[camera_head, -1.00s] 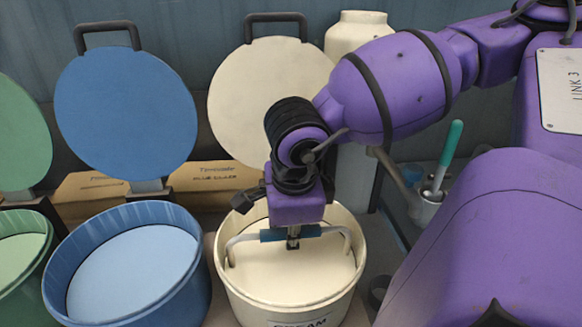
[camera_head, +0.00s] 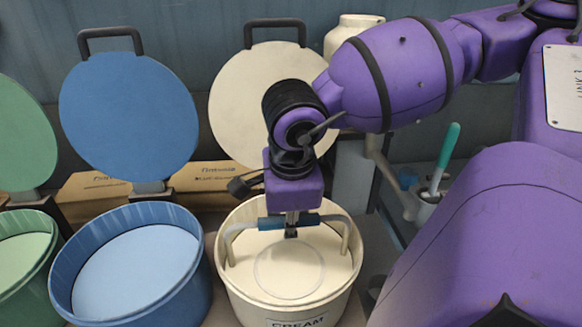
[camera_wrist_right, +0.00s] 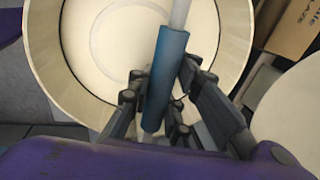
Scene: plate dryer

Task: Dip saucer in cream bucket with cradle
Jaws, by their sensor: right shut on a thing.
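The cream bucket (camera_head: 234,288) is open and full of pale glaze, with a CREAM label on its front; it also shows in the right wrist view (camera_wrist_right: 45,85). My right gripper (camera_head: 291,231) is above it, shut on the blue grip of the cradle (camera_head: 272,223). In the right wrist view its fingers (camera_wrist_right: 158,95) close around the blue grip (camera_wrist_right: 165,68). The cradle's grey side arms go down inside the bucket; its lower part is hidden. The saucer (camera_head: 289,272) shows as a round pale outline at the glaze surface, the same colour as the glaze. My left gripper is out of view.
A blue bucket (camera_head: 75,301) and a green bucket (camera_head: 22,278) stand to the left. Raised round lids, blue (camera_head: 128,118) and cream (camera_head: 240,110), stand behind. A pot with a green-handled tool (camera_head: 447,146) is at the right.

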